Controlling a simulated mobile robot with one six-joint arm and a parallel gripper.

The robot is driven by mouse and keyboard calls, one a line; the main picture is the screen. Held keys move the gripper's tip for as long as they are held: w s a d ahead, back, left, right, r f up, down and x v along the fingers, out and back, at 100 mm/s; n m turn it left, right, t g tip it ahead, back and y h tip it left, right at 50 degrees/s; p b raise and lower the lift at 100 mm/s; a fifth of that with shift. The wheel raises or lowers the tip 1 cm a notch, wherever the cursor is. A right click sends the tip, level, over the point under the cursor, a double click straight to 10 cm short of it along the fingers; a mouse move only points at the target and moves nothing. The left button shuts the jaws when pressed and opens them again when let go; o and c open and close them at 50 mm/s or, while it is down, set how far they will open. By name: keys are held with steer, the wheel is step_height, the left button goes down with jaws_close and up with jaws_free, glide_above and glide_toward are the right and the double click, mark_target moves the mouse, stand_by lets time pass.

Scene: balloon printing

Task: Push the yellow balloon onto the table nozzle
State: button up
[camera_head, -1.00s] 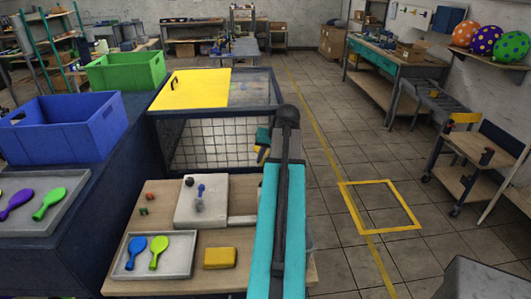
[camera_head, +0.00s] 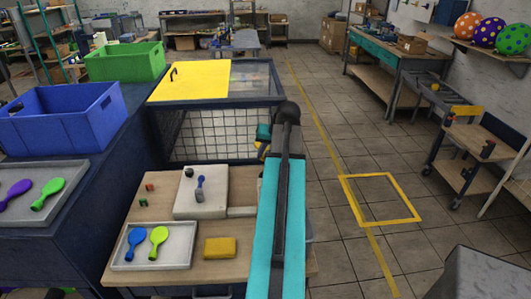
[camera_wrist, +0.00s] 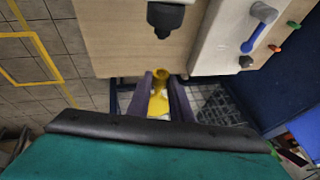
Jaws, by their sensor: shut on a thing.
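The yellow balloon (camera_wrist: 157,104) shows in the wrist view, gripped between the two purple-grey fingers of my gripper (camera_wrist: 161,84). Its open neck faces the table (camera_wrist: 120,40). A black, downward-narrowing fitting (camera_wrist: 165,18), which looks like the table nozzle, is ahead of the balloon, with a visible gap between them. The work table (camera_head: 138,268) shows there to the left of the arm.
On the table are a white box (camera_head: 184,203) with a blue-and-grey lever (camera_head: 199,188), a grey tray (camera_head: 138,257) with a blue balloon (camera_head: 134,242) and a yellow-green one (camera_head: 158,237), and a yellow block (camera_head: 219,247). A wire-mesh cage (camera_head: 212,138) stands behind.

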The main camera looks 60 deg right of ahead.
steer(key=shift+s+a+f+b, duration=0.15)
steer(key=shift+f+b, duration=0.65)
steer(key=shift+f, duration=0.7)
steer(key=shift+s+a+r+p, duration=0.1)
steer(key=shift+s+a+p, duration=0.15)
steer(key=shift+s+a, duration=0.35)
steer(key=shift+s+a+r+p, duration=0.1)
steer(key=shift+s+a+p, duration=0.15)
steer(key=shift+a, duration=0.5)
steer(key=shift+s+a, duration=0.45)
steer(key=shift+a, duration=0.1)
stand_by(0.5)
steer(key=o, duration=0.9)
steer(key=shift+c, duration=0.2)
